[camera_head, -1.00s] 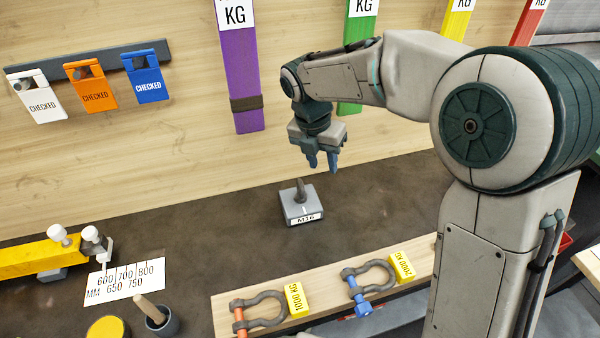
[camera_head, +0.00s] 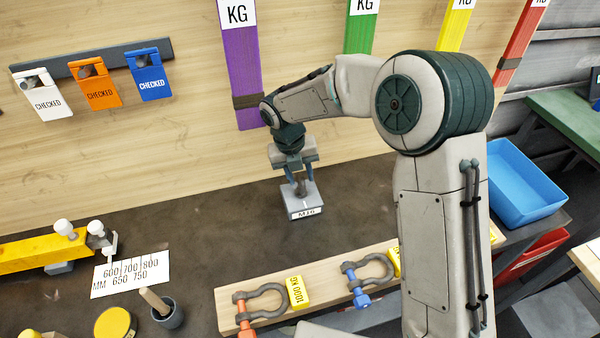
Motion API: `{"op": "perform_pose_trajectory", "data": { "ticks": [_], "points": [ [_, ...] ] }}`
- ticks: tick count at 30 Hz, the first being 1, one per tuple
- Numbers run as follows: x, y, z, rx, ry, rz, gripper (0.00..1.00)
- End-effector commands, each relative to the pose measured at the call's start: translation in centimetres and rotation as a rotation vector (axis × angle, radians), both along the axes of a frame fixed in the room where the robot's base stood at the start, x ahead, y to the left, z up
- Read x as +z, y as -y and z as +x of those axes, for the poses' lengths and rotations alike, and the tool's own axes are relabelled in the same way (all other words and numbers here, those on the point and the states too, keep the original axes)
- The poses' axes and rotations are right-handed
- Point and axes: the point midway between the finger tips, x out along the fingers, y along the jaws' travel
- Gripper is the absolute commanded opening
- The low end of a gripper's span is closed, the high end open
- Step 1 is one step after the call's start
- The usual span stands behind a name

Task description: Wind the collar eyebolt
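A grey block (camera_head: 305,207) with a white M16 label stands on the dark bench top. The eyebolt (camera_head: 300,188) rises upright from the top of the block, dark and small, and its ring is partly hidden by my gripper. My gripper (camera_head: 301,184) points down over the block, with its two blue-grey fingers on either side of the eyebolt. The fingers look apart, with the eyebolt between them. Whether either finger touches it is too small to tell.
A wooden board (camera_head: 350,288) with shackles and yellow tags lies in front of the block. A yellow beam (camera_head: 40,252) and a white scale card (camera_head: 130,273) are at left. Colored KG strips hang on the wall behind. A blue bin (camera_head: 522,185) stands at right.

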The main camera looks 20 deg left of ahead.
Motion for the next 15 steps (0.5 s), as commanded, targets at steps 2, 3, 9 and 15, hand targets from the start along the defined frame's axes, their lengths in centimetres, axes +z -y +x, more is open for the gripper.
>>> {"op": "perform_pose_trajectory", "data": {
  "ticks": [2,3,9,15],
  "points": [
    [-0.27,0.06,-0.01,0.001,-0.001,-0.001,0.34],
    [-0.33,0.07,-0.01,0.000,0.000,-0.001,0.34],
    [-0.33,0.06,0.01,0.000,0.000,0.000,0.31],
    [-0.30,0.06,0.01,0.000,0.001,0.000,0.00]
  ]
}}
